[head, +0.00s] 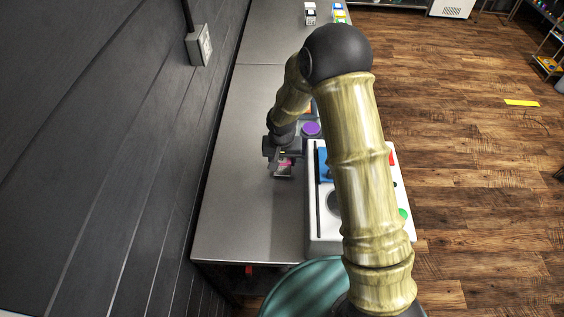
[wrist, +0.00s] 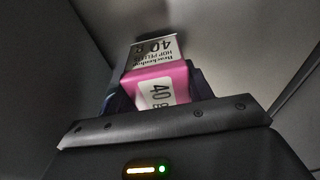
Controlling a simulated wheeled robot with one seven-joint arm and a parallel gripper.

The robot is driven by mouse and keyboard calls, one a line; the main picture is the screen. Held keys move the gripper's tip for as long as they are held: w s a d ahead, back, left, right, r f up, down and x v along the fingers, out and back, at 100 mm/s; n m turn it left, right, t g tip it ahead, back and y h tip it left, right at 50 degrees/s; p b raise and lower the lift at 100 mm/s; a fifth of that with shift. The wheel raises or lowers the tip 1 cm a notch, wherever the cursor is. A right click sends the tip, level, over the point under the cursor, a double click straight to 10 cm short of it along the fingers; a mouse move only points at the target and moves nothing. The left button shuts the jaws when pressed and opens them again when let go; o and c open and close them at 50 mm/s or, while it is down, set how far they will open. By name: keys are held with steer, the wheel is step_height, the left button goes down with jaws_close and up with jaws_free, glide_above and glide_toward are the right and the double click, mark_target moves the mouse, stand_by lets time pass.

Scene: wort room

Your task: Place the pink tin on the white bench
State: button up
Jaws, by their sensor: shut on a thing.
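The pink tin (wrist: 158,84) is a small box-like pack with a white label reading "40 g" and a dark-lettered panel about hop pellets. My gripper (wrist: 152,92) is shut on it in the wrist view, one finger on each side. In the head view my gripper (head: 283,169) is low over a long bench (head: 240,210), with a bit of the pink tin (head: 285,162) showing between its fingers. I cannot tell whether the tin touches the bench. The bench top looks grey, and no plainly white bench shows.
A white device (head: 325,232) with a blue panel and coloured buttons stands right of my gripper, partly behind my arm. A purple round thing (head: 311,129) is close behind. Small packs (head: 310,13) stand at the far end. A dark wall runs along the left. The bench's near-left part is clear.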

step_height(320, 180, up, 17)
steer(key=b, duration=0.2)
steer(key=shift+f, duration=0.2)
stand_by(0.5)
